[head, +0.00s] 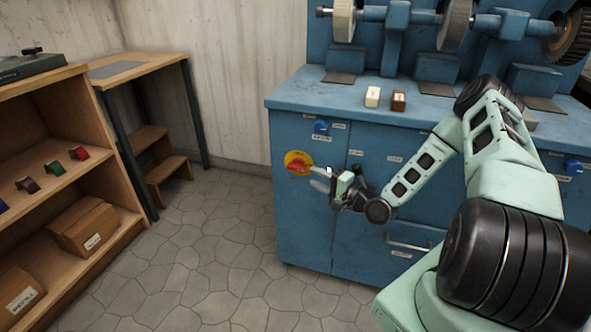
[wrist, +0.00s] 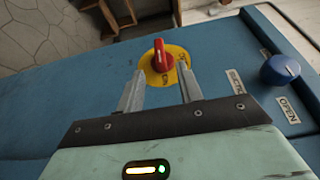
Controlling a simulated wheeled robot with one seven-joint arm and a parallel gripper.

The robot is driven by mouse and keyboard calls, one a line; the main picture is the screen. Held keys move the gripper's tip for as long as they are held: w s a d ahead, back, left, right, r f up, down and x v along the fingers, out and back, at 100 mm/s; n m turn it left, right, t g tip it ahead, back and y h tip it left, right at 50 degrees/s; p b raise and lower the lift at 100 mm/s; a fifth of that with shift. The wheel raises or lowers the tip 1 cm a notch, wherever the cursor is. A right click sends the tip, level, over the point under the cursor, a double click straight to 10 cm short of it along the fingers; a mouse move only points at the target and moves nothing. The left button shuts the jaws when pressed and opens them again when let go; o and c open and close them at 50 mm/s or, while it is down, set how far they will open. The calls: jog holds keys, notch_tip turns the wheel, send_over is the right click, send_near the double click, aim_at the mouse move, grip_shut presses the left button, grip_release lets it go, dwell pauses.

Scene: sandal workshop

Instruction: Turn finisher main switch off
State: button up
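The finisher is a blue cabinet machine (head: 300,235) with grinding and brush wheels on top. Its main switch (head: 297,163) is a red knob on a round yellow plate at the upper left of the front panel. In the wrist view the red knob (wrist: 161,55) lies beyond the fingertips, between them in the picture, on its yellow plate with small lettering. My gripper (head: 324,178) is close in front of the switch, just to its right in the head view. In the wrist view its two fingers (wrist: 160,80) are apart with nothing between them. I cannot tell whether they touch the knob.
A blue knob (head: 321,127) labelled with OPEN sits above the switch and also shows in the wrist view (wrist: 281,70). A drawer handle (head: 408,245) is lower right. Wooden shelves (head: 85,185) stand left. The tiled floor (head: 200,260) between is clear.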

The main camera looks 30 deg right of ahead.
aim_at(303, 171)
jog(key=x, duration=0.8)
jog(key=shift+w+a+b, duration=0.2)
jog(key=shift+w+b, duration=0.1)
jog(key=shift+w, duration=0.1)
grip_shut()
